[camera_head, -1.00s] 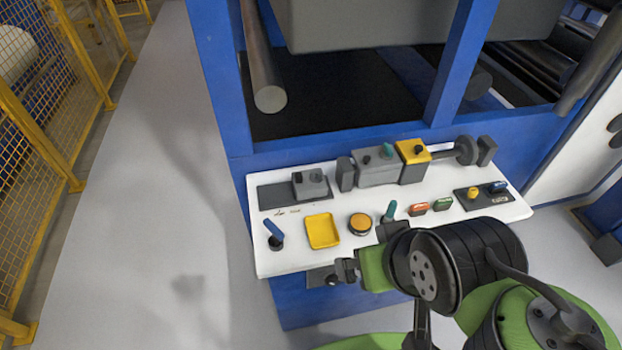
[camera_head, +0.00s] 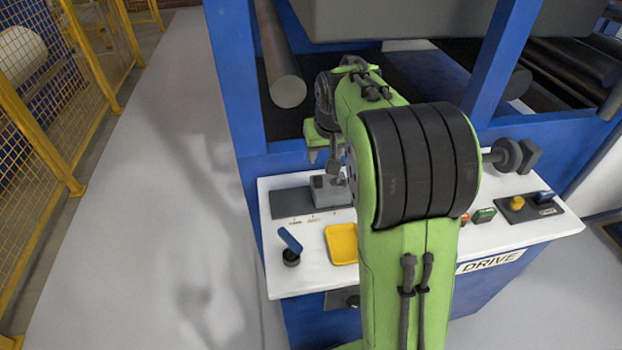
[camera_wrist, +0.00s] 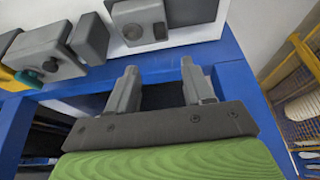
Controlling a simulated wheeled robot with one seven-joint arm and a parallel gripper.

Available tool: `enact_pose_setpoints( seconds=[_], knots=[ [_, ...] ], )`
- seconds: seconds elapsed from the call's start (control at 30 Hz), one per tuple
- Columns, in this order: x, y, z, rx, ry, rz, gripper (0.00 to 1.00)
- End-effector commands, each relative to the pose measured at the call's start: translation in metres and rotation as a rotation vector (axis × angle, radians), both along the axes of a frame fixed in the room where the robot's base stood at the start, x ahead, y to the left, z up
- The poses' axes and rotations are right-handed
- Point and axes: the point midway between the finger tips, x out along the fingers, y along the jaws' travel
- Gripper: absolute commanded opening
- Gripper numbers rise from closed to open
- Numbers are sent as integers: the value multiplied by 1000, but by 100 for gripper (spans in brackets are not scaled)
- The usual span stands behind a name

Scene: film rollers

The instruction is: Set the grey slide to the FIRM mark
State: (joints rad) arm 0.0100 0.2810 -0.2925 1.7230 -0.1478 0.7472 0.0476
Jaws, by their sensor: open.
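The grey slide (camera_head: 326,193) is a block with small knobs on top. It sits toward the right end of a dark grey track (camera_head: 288,203) on the white panel. In the head view my arm hides part of it. Small marks (camera_head: 314,218) lie on the panel in front of the track; their lettering is too small to read. My gripper (camera_head: 336,172) is over the back of the slide, fingers pointing down. In the wrist view my gripper (camera_wrist: 158,76) is open and empty, and the slide (camera_wrist: 138,22) lies beyond the fingertips, apart from them.
A blue lever (camera_head: 290,243) and a yellow tray (camera_head: 342,244) stand in front of the track. Blue frame posts (camera_head: 237,75) and a roller (camera_head: 285,80) rise behind the panel.

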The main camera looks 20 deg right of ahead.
Motion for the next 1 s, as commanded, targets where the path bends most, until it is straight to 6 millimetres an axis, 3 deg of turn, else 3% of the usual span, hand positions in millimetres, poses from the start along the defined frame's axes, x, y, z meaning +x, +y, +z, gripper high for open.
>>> enact_pose_setpoints(
  seconds=[0.03, 0.2, 0.5, 0.87, 1.0],
  knots=[
    [4, -1, -17, 0, 7, 0, 51],
    [20, -4, -58, 0, 7, 0, 51],
    [45, -9, -116, 1, 5, 0, 51],
    [50, -10, -124, 1, 2, 0, 51],
    [50, -10, -124, 2, 3, 0, 33]
  ],
)
